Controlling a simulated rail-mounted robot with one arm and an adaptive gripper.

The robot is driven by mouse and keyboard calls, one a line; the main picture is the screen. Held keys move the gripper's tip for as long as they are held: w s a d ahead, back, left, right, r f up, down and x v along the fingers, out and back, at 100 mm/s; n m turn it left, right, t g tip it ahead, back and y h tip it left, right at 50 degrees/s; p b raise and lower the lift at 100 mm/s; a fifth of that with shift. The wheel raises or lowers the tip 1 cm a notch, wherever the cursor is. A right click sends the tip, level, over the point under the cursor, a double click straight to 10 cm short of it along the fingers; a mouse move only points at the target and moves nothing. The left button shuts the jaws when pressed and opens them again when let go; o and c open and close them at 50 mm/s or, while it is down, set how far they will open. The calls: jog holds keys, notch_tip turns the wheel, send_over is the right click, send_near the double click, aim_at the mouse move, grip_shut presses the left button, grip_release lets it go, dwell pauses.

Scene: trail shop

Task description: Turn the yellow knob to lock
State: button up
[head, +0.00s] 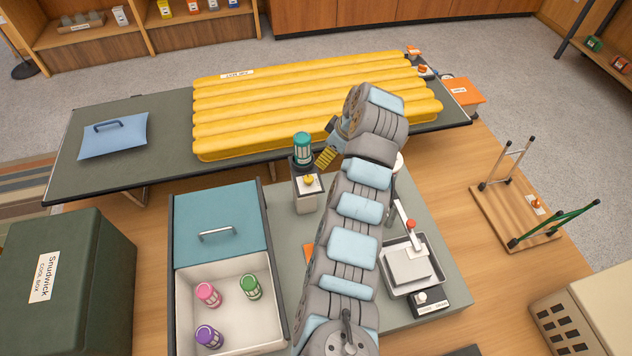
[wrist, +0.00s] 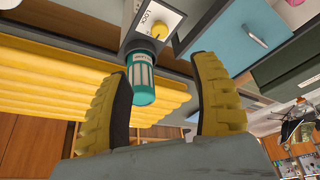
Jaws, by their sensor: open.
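The yellow knob (head: 308,180) sits on a white plate on the front of a small grey-and-white stand (head: 306,198). In the wrist view the knob (wrist: 174,28) is seen upside down, with the word LOCK printed beside it. I cannot tell which way the knob points. A teal canister (head: 302,148) stands upright on top of the stand, and its ribbed side (wrist: 142,80) shows between my fingers in the wrist view. My gripper (wrist: 158,64) is open, its yellow fingers apart from the knob. In the head view my gripper (head: 326,157) is just right of the canister.
A yellow air mat (head: 310,100) lies on the dark table behind. An open bin (head: 225,318) with pink, green and purple canisters is left of the stand, by a teal lid (head: 217,222).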

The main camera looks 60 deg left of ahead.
aim_at(309, 178)
jog(key=b+x, duration=0.3)
jog(key=x, duration=1.4)
jog(key=shift+r+b, duration=0.1)
jog(key=shift+b, duration=0.25)
grip_shut()
